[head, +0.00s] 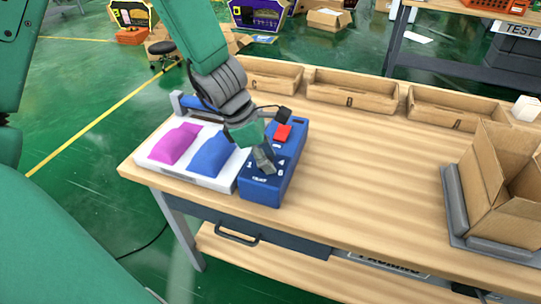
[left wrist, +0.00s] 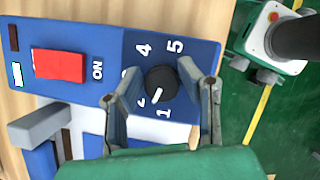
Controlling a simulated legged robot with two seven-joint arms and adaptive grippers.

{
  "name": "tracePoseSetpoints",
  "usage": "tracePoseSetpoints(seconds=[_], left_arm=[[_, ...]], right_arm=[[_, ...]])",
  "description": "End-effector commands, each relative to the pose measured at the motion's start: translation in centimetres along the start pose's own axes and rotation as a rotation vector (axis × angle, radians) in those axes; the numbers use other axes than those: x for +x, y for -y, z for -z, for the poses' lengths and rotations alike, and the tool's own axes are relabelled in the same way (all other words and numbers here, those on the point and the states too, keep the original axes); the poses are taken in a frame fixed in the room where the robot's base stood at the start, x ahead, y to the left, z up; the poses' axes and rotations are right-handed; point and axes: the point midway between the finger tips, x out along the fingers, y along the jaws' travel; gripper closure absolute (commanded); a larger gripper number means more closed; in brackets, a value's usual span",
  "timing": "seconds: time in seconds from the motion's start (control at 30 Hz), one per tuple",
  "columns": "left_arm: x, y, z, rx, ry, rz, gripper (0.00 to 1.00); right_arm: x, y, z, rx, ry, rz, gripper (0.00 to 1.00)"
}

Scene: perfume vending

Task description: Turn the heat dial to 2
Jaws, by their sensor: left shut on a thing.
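The blue control box (head: 257,188) stands at the front left of the table, and its blue panel (left wrist: 110,30) fills much of the left wrist view. The black heat dial (left wrist: 163,82) has a white pointer mark aimed down-left, between the printed 1 and 2. Numbers 4 and 5 show on its upper side. My left gripper (head: 264,160) reaches down over the box and hides the dial in the head view. In the left wrist view its fingers (left wrist: 166,92) lie on both sides of the dial, shut on it. My right gripper is out of view.
A red ON switch (head: 283,132) sits on the box behind the dial. Pink (head: 174,144) and blue (head: 214,155) pads lie on a white base to the left. An open cardboard box (head: 500,185) stands at right. Bins line the back; the table's middle is clear.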

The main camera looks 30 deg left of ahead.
Motion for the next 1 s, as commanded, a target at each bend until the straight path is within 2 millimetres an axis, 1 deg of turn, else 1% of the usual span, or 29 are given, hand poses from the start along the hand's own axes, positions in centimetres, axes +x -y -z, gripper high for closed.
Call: tracePoseSetpoints(seconds=[0.03,0.27,0.4,0.6,0.8,1.0], left_arm=[[-0.1,0.2,0.8,0.008,-0.016,0.011,0.97],[-0.3,0.1,0.7,0.145,-0.018,0.07,0.97],[-0.4,0.1,0.5,0.261,-0.018,0.116,0.97],[-0.3,0.0,0.5,0.429,-0.019,0.185,0.97],[-0.1,0.0,0.4,0.575,-0.017,0.244,0.97],[0.1,0.0,0.4,0.681,-0.016,0.289,0.97]], right_arm=[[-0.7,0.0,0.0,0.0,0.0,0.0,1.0],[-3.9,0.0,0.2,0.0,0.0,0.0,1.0],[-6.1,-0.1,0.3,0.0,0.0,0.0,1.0],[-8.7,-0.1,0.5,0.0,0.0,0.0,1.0],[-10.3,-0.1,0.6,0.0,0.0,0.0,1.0],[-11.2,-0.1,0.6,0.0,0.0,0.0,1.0]])
